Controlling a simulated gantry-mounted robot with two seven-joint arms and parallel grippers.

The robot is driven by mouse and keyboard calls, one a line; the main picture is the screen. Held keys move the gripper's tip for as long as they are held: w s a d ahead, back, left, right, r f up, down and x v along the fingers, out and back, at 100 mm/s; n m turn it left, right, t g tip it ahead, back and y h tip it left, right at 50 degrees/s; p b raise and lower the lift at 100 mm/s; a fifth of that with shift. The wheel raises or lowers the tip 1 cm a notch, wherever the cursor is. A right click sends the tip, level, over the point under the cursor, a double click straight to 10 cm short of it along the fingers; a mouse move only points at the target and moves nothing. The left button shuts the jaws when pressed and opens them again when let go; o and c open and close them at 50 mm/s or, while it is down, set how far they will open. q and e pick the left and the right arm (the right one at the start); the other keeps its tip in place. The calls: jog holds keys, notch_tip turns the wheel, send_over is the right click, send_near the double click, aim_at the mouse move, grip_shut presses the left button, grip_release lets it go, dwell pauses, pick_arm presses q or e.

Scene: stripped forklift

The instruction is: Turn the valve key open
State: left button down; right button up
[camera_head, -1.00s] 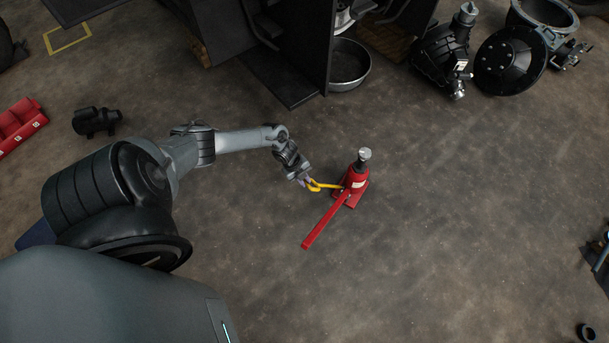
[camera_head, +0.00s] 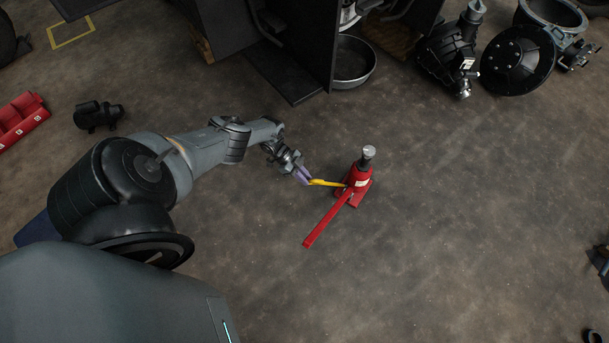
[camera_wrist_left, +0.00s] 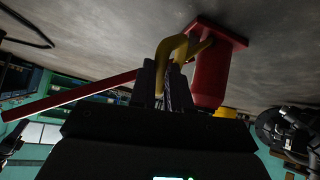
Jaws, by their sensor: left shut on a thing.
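The yellow valve key (camera_head: 326,183) sticks out to the left from the low part of the red bottle jack (camera_head: 360,177), which stands upright on the floor. My left gripper (camera_head: 304,176) is shut on the key's outer end, left of the jack. In the left wrist view the yellow key (camera_wrist_left: 172,48) is a bent loop between the fingers (camera_wrist_left: 160,84), and the jack (camera_wrist_left: 210,75) appears upside down beside it. The jack's long red handle (camera_head: 327,220) slants down and left across the floor. My right gripper is not in view.
A black forklift frame (camera_head: 290,45) with a round metal pan (camera_head: 354,62) stands behind. Black machine parts (camera_head: 517,62) lie at the back right. A dark motor-like part (camera_head: 97,115) lies at the left. The floor around the jack is clear.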

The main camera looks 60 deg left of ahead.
pick_arm(q)
jog(key=shift+n, duration=0.3)
jog(key=c, duration=1.1)
grip_release()
jog(key=p+v, duration=0.4)
jog(key=v, duration=0.6)
jog(key=shift+s+a+r, duration=0.2)
jog(key=shift+s+a, duration=0.05)
notch_tip(320, 180, up, 15)
jog(key=p, duration=1.4)
